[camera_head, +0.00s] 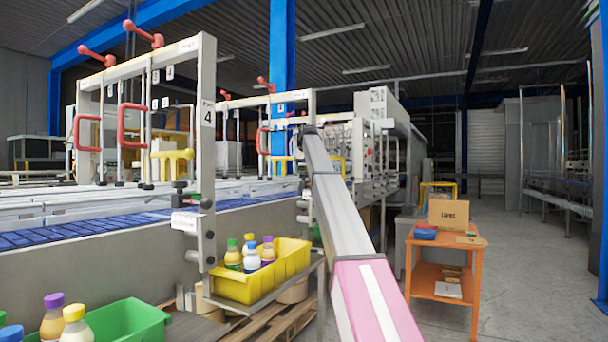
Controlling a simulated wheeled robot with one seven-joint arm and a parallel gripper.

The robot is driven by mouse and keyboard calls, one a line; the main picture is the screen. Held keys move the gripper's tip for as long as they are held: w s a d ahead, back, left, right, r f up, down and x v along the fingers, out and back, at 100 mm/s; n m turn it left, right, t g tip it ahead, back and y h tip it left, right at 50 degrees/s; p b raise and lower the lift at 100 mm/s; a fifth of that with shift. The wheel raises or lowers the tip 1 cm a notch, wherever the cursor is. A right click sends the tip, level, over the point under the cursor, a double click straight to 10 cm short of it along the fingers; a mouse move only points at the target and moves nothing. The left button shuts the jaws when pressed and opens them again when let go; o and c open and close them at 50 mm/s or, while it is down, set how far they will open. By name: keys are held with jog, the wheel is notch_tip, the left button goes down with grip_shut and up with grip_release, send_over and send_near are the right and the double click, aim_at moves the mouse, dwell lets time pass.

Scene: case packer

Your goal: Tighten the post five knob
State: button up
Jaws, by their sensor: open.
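The post marked 4 (207,150) stands at left centre, with dark knobs and clamps on its lower part. Farther back, a second pale frame (285,97) stands along the line. Its near post is largely hidden behind my arm, and no number is readable on it. Small dark knob-like fittings (303,204) show low beside my arm, at that farther post. I cannot tell which of them is the post five knob. My arm reaches from the bottom centre up towards that post. My gripper does not show.
A yellow bin (236,287) with bottles sits below post 4, and a green bin (128,322) at lower left. An orange cart (473,258) with a cardboard box (449,214) stands right of my arm. The floor at far right is clear.

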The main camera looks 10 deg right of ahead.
jog(key=shift+x, duration=0.85)
jog(key=c, duration=0.9)
jog(key=shift+c, duration=0.2)
